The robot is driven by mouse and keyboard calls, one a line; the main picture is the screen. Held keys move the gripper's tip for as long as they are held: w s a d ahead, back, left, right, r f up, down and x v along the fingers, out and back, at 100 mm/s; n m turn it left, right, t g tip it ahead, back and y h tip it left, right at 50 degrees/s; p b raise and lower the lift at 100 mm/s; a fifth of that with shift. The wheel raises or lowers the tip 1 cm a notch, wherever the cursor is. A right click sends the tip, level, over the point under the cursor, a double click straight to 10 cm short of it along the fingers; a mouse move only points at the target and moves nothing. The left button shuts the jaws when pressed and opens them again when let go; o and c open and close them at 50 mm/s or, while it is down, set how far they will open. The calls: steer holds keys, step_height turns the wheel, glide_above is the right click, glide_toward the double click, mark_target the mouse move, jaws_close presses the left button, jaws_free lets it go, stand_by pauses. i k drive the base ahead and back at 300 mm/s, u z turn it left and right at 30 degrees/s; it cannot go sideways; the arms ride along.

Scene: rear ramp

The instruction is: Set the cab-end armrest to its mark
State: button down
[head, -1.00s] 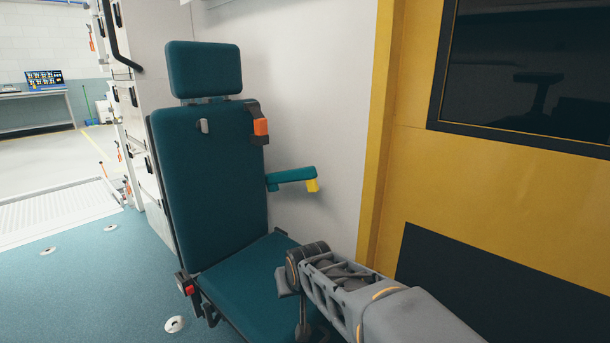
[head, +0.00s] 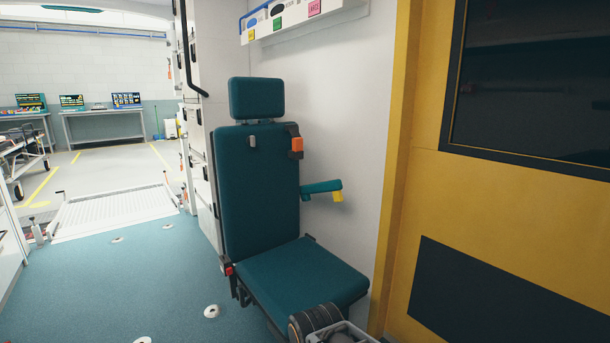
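The teal armrest (head: 321,187) with a yellow end piece (head: 338,196) sticks out from the right side of the seat's backrest (head: 258,190), roughly level and well above the seat cushion (head: 303,272). It is on the side towards the yellow wall. Its mark cannot be made out. Part of my arm shows at the bottom edge, in front of the cushion and well below the armrest. My gripper's fingers are not in view.
The yellow wall (head: 478,210) with a dark window stands close on the right. A white cabinet (head: 209,130) stands behind the seat. The teal floor (head: 110,290) is open on the left, leading to the white ramp (head: 115,213). Floor fittings dot it.

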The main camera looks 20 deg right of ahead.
mark_target(334, 186)
steer(key=u, duration=0.45)
steer(key=i, duration=0.65)
steer(key=z, duration=1)
steer(key=i, duration=0.35)
steer(key=u, duration=0.05)
